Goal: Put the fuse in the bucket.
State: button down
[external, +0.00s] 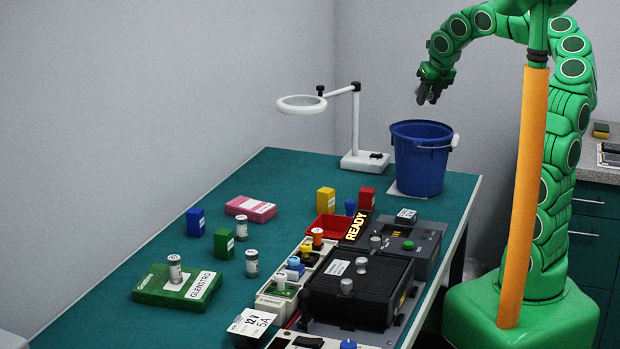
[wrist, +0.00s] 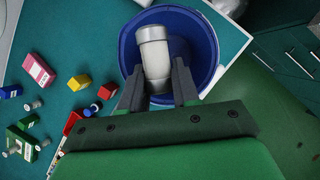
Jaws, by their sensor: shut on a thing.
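The blue bucket (external: 420,165) stands at the far right corner of the green table, with a pale handle at its right side. My gripper (external: 427,94) is above the bucket's opening, pointing down. In the wrist view my gripper (wrist: 158,76) is shut on a whitish cylindrical fuse (wrist: 153,52). The bucket (wrist: 208,42) lies below the fuse there, its rim around it in the picture. The fuse is hard to make out between the dark fingers in the external view.
A magnifier lamp (external: 355,125) stands left of the bucket. Similar grey-white cylinders (external: 241,228) stand on the left of the table, one on a green box (external: 150,289). Coloured blocks, a red tray (external: 330,227) and a black tester (external: 358,290) fill the middle and front.

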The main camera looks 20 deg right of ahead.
notch_tip(320, 180, down, 11)
dwell(1.1)
jog(key=c, duration=0.8)
grip_release()
jog(key=shift+o, duration=0.2)
notch_tip(320, 180, up, 7)
jog(key=shift+r, duration=0.1)
